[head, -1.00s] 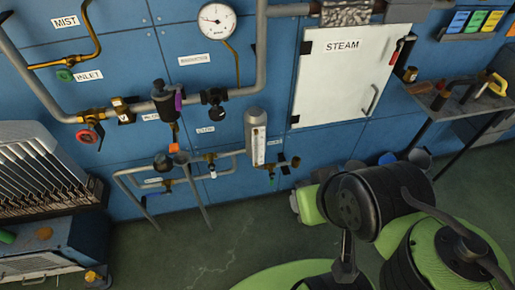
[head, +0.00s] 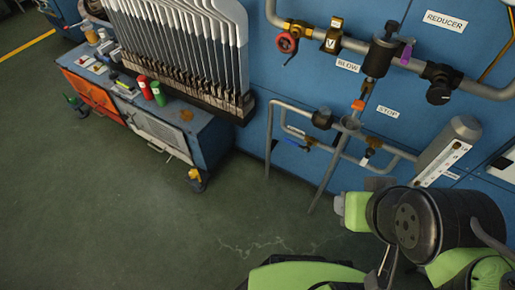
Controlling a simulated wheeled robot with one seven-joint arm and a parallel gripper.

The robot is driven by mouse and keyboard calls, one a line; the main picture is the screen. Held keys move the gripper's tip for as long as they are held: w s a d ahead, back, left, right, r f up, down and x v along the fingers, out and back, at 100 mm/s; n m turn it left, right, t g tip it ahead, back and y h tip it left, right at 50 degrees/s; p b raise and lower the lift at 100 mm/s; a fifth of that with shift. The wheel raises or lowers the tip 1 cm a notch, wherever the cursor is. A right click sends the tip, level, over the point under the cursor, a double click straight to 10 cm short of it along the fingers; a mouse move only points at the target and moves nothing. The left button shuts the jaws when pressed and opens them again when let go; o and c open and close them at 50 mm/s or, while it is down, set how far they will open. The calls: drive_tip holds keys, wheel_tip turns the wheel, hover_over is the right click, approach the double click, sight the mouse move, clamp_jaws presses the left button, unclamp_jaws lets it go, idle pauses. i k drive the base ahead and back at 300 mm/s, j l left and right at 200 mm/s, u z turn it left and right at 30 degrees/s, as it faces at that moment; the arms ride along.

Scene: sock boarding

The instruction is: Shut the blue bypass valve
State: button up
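The handle slants slightly, roughly along the pipe. A small white label (head: 296,130) is above it, too small to read. My arm fills the lower right of the head view, to the right of and below the valve. My gripper cannot be made out there.
A red handwheel (head: 287,43) and a purple-handled reducer (head: 381,56) are on the upper pipe. A black knob (head: 438,94) is at right. A blue cart (head: 205,145) with a rack of boards (head: 185,35) stands left. The green floor in front is clear.

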sight(305, 149)
drive_tip(key=i+j+u, duration=0.35)
drive_tip(key=j, duration=0.25)
drive_tip(key=i+j+u, duration=0.35)
drive_tip(key=i, duration=0.25)
drive_tip(key=j, duration=0.1)
